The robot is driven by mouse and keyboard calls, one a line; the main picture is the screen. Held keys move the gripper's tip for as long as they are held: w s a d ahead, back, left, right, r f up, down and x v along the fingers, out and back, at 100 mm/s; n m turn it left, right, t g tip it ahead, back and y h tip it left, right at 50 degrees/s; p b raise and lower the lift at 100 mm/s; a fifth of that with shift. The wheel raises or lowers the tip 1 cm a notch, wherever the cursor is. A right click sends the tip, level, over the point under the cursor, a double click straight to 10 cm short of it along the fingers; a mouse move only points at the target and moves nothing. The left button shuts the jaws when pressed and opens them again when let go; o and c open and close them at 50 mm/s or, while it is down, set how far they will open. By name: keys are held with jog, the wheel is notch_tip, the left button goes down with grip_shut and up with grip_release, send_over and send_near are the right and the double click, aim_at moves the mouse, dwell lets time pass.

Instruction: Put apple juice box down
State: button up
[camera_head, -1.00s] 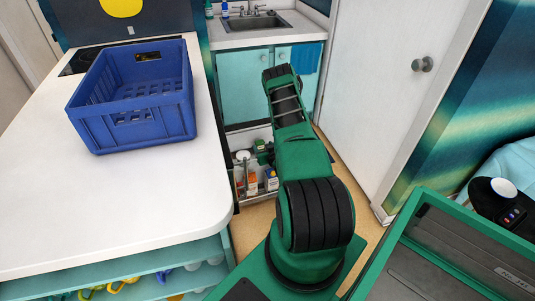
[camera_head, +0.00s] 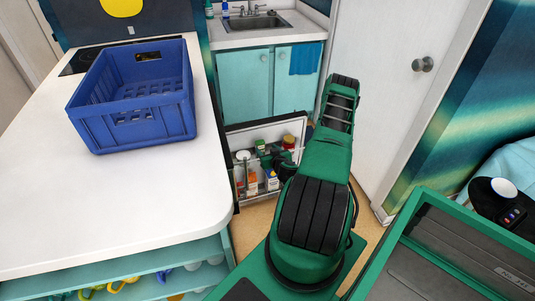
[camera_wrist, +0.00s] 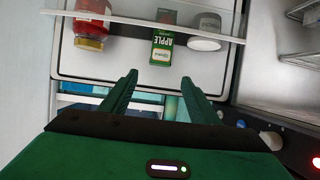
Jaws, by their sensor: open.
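Nothing is between the fingers. In the head view the gripper is partly hidden by my arm, close to the open fridge door (camera_head: 238,136).
The red jar (camera_wrist: 91,25) and pale can (camera_wrist: 206,32) flank the box closely. Other cartons and bottles (camera_head: 252,180) stand lower in the fridge. A blue crate (camera_head: 135,130) sits on the white counter (camera_head: 130,205), which has bare room in front. A white door is at right.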

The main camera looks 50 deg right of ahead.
jog(key=shift+v, duration=1.3)
